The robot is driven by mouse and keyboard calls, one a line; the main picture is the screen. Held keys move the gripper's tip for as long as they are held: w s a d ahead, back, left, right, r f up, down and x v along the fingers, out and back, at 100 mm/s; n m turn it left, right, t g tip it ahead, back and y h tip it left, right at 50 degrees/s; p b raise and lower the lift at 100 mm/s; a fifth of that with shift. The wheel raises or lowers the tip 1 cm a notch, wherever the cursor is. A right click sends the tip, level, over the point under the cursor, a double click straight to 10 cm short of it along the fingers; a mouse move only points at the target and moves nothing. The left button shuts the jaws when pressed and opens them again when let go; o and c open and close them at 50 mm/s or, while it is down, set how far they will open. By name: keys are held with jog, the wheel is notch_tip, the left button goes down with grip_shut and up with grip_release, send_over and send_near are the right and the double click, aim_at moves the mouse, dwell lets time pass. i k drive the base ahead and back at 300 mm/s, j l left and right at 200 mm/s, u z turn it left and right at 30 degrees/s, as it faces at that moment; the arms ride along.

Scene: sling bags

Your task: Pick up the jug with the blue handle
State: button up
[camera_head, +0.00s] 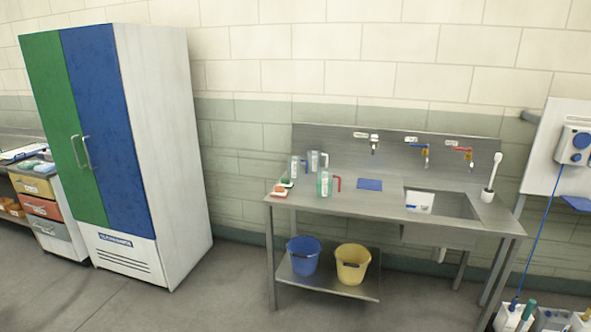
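Three small clear jugs stand close together on the left part of a steel sink table (350,204). The front jug (324,184) has a red handle on its right and a greenish tint. Behind it to the left is a second jug (295,167), with a dark bluish handle on its right side. A third jug (313,161) stands at the back near the splashback, its handle dark and also bluish or grey. They are too small to tell for certain which handle is blue. My gripper is not in view.
Green and red brushes (279,191) lie left of the jugs. A blue cloth (369,184) lies right of them, before the sink (449,205). Blue (303,257) and yellow (352,265) buckets stand on the lower shelf. A tall cabinet (165,150) stands left; floor in front is clear.

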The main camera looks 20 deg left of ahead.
aim_at(294, 161)
jog(key=i+j, duration=3.1)
jog(key=j, duration=0.25)
